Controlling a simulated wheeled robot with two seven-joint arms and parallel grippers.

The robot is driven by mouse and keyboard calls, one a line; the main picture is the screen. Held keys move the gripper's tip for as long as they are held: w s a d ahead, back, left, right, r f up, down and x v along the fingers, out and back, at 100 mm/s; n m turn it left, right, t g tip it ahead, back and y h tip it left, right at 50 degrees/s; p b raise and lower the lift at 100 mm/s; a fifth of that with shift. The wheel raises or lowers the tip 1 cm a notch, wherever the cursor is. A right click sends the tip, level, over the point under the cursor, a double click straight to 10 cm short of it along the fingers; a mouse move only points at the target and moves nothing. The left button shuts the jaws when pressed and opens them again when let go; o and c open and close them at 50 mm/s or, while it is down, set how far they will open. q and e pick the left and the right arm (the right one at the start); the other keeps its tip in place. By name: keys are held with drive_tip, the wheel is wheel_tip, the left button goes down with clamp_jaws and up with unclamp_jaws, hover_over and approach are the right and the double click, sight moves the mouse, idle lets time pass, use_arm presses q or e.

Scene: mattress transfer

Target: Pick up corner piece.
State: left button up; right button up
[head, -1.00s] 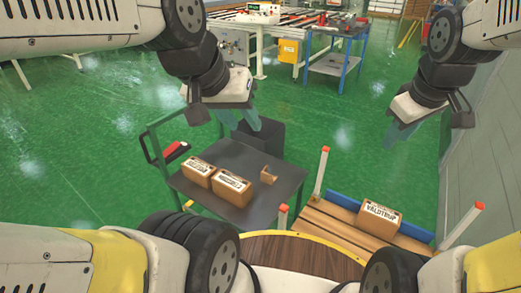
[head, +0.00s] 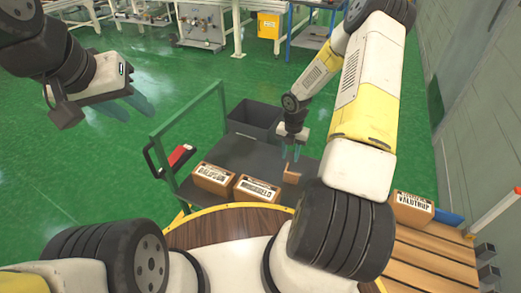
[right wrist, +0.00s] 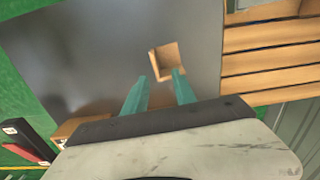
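The corner piece (head: 292,173) is a small brown angled piece on the dark top of the cart (head: 240,152). In the right wrist view the corner piece (right wrist: 157,66) lies just beyond the fingertips, with its open side showing. My right gripper (head: 290,152) is above the cart, close to the piece. Its two teal fingers (right wrist: 162,76) are apart in the right wrist view, with nothing held between them. My left gripper (head: 136,106) is raised over the floor at the left, its teal fingers apart and empty.
Two labelled cartons (head: 213,179) (head: 257,188) stand on the cart, left of the piece. Another carton (head: 411,208) sits on the wooden pallet (head: 435,262) at right. The cart has a green handle frame (head: 188,118).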

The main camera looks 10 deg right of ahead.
sight(287, 168)
drive_tip(key=f, duration=0.5)
drive_tip(key=a+f, duration=0.1)
drive_tip(key=f, duration=0.1)
drive_tip(key=shift+w+f, duration=0.15)
drive_tip(key=shift+f, duration=0.05)
drive_tip(key=shift+d+f, duration=0.1)
drive_tip(key=shift+f, duration=0.5)
clamp_jaws()
